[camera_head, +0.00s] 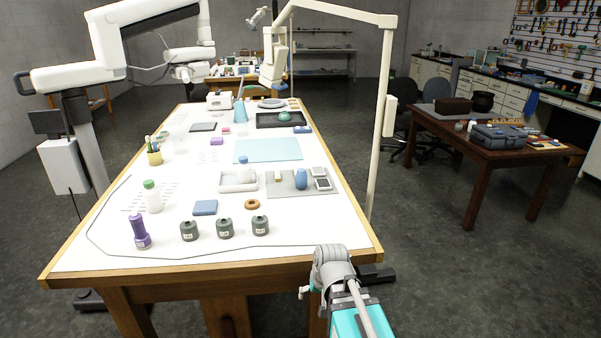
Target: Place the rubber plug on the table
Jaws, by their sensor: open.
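The white-topped table (330,228) with a wooden rim stands in front of me. I cannot tell for sure which small thing is the rubber plug. A small brown ring (252,204) lies near the table's front middle. Behind it, a grey mat (290,189) bears a small pale block (278,177) and a rounded blue piece (301,179). My arm, grey and teal, shows at the bottom right by the table's front corner. The fingers of my gripper do not show, so what they hold is hidden.
Several dark jars (224,229), a purple bottle (140,231) and a green-capped bottle (152,197) stand near the front. A thin dark cable (180,263) runs along the front edge. The table's front right is bare. A white lamp post (384,130) rises at the right edge.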

